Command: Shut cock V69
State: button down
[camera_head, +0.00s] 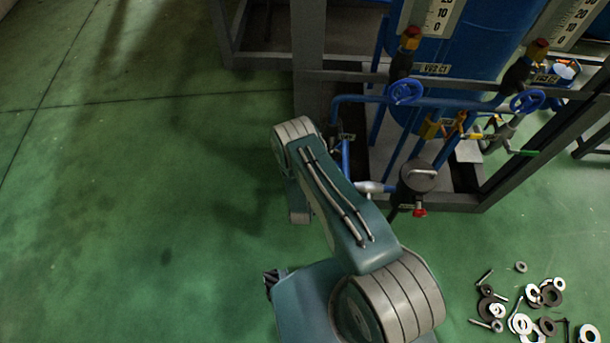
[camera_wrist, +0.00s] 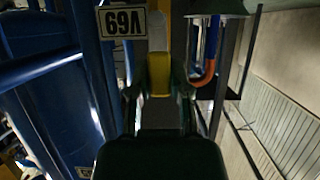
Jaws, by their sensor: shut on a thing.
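The V69 label (camera_wrist: 122,22) is a white plate that appears upside down at the top of the wrist view. Beside it, cock V69 shows a yellow handle (camera_wrist: 159,76) with a pale grey part above it. My gripper (camera_wrist: 160,92) is shut on this yellow handle, with one dark finger on each side of it. The gripper's dark body hides what lies below the handle. In the head view my arm covers the gripper and the cock, so the handle's angle to its pipe cannot be told.
Blue pipes (camera_wrist: 88,75) run close beside the gripper, near a large blue tank (camera_wrist: 35,75). In the head view, blue handwheels (camera_head: 405,92) and a grey frame (camera_head: 308,45) stand close by. Loose washers and bolts (camera_head: 522,322) lie at the lower right. The green floor at left is clear.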

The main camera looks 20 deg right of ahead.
jog(key=w+a+f+n+h, duration=0.1)
jog(key=a+f+n+h, duration=0.3)
jog(key=n, duration=0.8)
jog(key=shift+w+a+t+h, duration=0.3)
jog(key=shift+w+h, duration=0.1)
jog(key=shift+h, duration=1)
jog(key=c, duration=0.6)
grip_release()
jog(key=shift+o, duration=0.2)
jog(key=shift+s+f, duration=0.1)
